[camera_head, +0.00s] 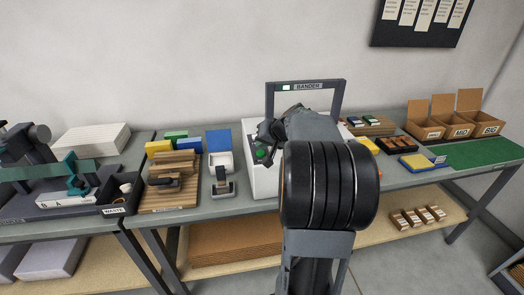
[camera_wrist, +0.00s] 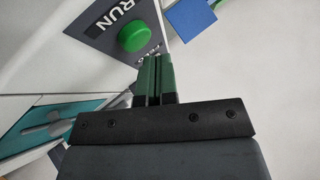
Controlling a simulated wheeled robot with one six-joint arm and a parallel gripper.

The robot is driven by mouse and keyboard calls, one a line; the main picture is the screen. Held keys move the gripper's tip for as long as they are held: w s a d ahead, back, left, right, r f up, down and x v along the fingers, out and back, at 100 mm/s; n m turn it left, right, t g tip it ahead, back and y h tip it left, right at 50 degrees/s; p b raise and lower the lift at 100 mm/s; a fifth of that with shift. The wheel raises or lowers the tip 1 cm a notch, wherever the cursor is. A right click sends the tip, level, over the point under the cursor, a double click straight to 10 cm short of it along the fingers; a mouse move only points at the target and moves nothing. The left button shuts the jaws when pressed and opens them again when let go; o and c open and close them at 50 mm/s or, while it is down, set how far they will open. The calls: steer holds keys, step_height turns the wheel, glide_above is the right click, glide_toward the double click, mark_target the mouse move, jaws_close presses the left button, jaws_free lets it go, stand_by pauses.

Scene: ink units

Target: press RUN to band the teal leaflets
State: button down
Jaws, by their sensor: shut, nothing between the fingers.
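The bander (camera_head: 258,182) is a white machine with a dark arch labelled BANDER (camera_head: 308,86) and a small pale-green light on the arch. Its round green RUN button (camera_wrist: 136,36) sits on a dark panel marked RUN; the button also shows in the head view (camera_head: 261,155). My gripper (camera_wrist: 154,60) is shut and empty, its green-sided fingertips together just beside the button in the wrist view. I cannot tell whether they touch it. A flat teal surface (camera_wrist: 28,128) with a grey piece across it lies at the wrist view's left, partly cut off; it may be the leaflets.
My arm hides much of the bander in the head view. Left of it are a white tray (camera_head: 222,162), a blue block (camera_head: 218,140) and a wooden stand (camera_head: 168,195). To the right are cardboard boxes (camera_head: 467,125) and a green mat (camera_head: 485,153).

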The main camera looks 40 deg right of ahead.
mark_target(262, 151)
steer(key=shift+r, duration=0.15)
steer(key=shift+r+p, duration=1.6)
steer(key=shift+r, duration=0.95)
stand_by(1.3)
steer(key=shift+m+g, duration=0.6)
steer(key=shift+g, duration=0.3)
steer(key=s+f, duration=0.2)
steer(key=a+f, duration=0.1)
steer(key=f, duration=0.1)
steer(key=shift+s+f, duration=0.1)
steer(key=shift+s, duration=0.3)
steer(key=shift+g, duration=0.8)
steer(key=s+a+f, duration=0.2)
steer(key=s+a, duration=0.1)
steer(key=shift+a, duration=0.25)
steer(key=s+a+f+n+g, duration=0.1)
steer(key=s+a+n, duration=0.3)
steer(key=a, duration=0.5)
steer(key=s+a+f+n+h, duration=0.1)
steer(key=s+a+n, duration=0.3)
steer(key=s+a, duration=0.4)
steer(key=shift+a+g+h, duration=0.3)
steer(key=shift+a+g, duration=0.1)
steer(key=shift+a, duration=0.7)
